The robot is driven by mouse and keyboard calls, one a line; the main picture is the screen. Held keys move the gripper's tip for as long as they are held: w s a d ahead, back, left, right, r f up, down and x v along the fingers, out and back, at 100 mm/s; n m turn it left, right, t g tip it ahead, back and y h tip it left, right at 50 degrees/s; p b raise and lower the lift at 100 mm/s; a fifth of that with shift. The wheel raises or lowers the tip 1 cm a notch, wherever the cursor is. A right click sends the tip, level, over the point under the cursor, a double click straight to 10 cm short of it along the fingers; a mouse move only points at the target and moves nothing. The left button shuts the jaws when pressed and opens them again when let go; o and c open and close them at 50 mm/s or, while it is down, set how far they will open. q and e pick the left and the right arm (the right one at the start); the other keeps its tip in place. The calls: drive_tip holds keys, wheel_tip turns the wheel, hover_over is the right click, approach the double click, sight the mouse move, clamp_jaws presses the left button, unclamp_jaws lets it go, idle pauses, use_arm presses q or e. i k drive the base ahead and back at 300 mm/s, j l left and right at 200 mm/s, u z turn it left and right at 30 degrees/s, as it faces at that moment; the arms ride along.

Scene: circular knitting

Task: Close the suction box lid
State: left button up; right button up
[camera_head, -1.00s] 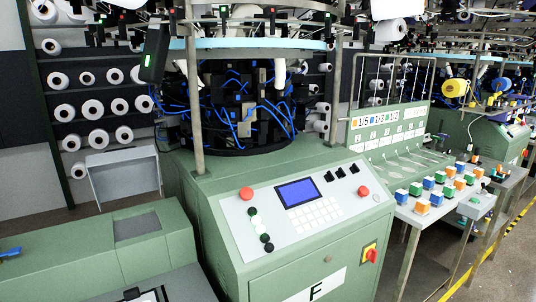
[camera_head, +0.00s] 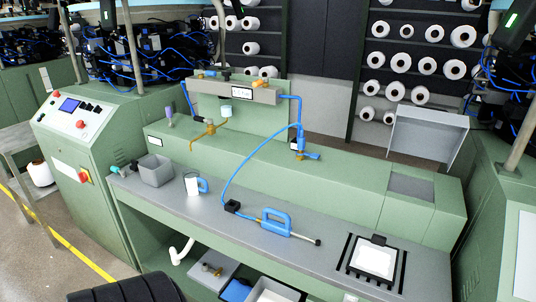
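A grey, shallow panel with raised side edges (camera_head: 428,137) stands tilted up behind the right part of the long green bench housing (camera_head: 330,180). It looks like a raised lid, but I cannot tell for sure that it is the suction box lid. A flat dark grey plate (camera_head: 412,187) is set into the top of the housing in front of it. The lower rear of the raised panel is hidden by the housing. Neither of my grippers shows in the view.
A green machine (camera_head: 85,150) stands left. Yarn racks (camera_head: 420,62) stand behind. Floor shows at lower left.

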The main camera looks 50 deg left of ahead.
sight(438, 135)
drive_tip(key=u, duration=1.5)
drive_tip(key=i+l+u, duration=0.1)
drive_tip(key=i+l, duration=0.35)
drive_tip(key=l, duration=0.25)
drive_tip(key=u, duration=0.05)
